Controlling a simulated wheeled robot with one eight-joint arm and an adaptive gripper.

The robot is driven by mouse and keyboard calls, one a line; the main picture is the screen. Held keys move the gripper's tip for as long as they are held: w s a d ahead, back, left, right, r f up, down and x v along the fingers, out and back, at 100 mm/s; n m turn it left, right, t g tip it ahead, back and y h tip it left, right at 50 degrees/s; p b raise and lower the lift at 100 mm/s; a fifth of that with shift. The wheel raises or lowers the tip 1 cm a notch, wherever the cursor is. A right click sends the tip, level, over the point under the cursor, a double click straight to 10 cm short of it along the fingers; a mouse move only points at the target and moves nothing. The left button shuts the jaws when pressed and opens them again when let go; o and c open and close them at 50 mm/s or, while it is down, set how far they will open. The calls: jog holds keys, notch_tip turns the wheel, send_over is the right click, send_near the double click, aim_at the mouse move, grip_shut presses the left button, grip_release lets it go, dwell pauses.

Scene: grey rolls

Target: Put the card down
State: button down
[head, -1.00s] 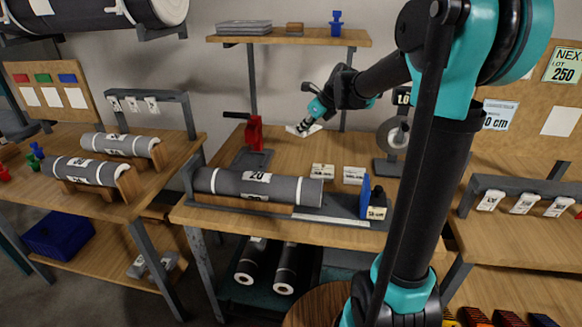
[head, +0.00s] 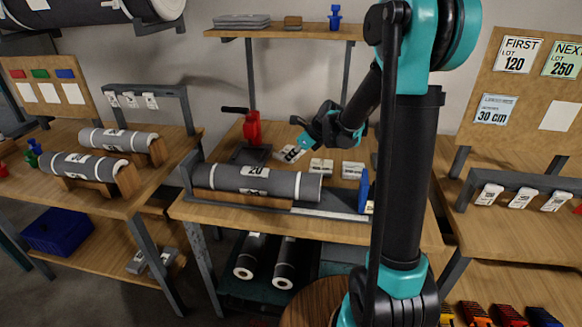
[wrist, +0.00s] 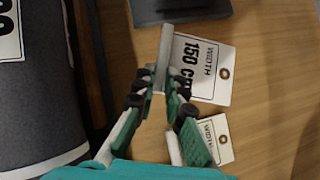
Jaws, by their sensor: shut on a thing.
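My gripper (head: 303,146) is shut on a white card (head: 290,153) with dark print, above the middle table behind the grey roll. The card is tilted, its printed face toward the head camera. In the wrist view the held card (wrist: 166,52) shows nearly edge-on as a pale strip between my fingertips (wrist: 163,84). I cannot tell whether its lower edge touches the table.
Two cards lie on the wooden table: one reading WIDTH 150 CM (wrist: 208,72), another (wrist: 217,140) beside it. A grey roll (head: 256,181) lies in front. A red tool (head: 252,128) on a dark base stands left. A blue upright plate (head: 364,190) stands right.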

jog(key=shift+f, duration=2.35)
jog(key=shift+f, duration=0.1)
jog(key=c, duration=1.6)
grip_release()
jog(key=v, duration=1.2)
